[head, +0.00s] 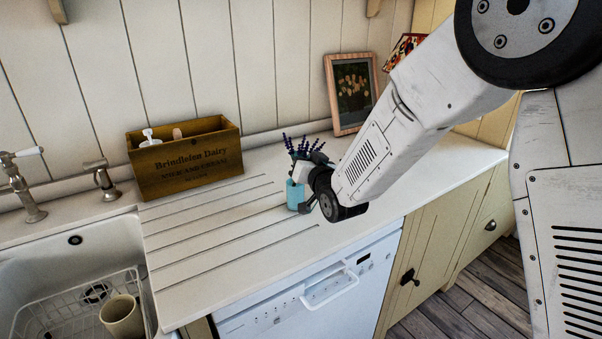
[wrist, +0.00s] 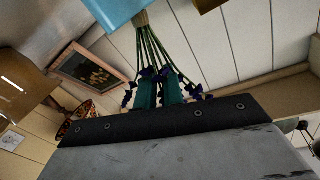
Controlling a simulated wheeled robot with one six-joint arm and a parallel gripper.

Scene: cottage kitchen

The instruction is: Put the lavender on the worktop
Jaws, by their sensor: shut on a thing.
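The lavender (head: 305,147) shows its dark purple heads above a light blue container (head: 294,194) on the white worktop (head: 225,255). In the wrist view, the green stems of the lavender (wrist: 160,48) run from a tan band at the top to purple heads near my gripper's dark base. The light blue container (wrist: 112,10) is at the top edge there. My gripper (head: 305,188) is low over the worktop beside the container. In the wrist view, the teal fingers of my gripper (wrist: 160,93) are shut on the lavender. I cannot tell whether the stems are inside the container.
A wooden crate (head: 188,183) with a pump bottle stands at the back left. A framed picture (head: 352,93) leans on the wall. A sink (head: 45,260) with a wire rack and mug (head: 122,316) is at left. The worktop's grooved front part is clear.

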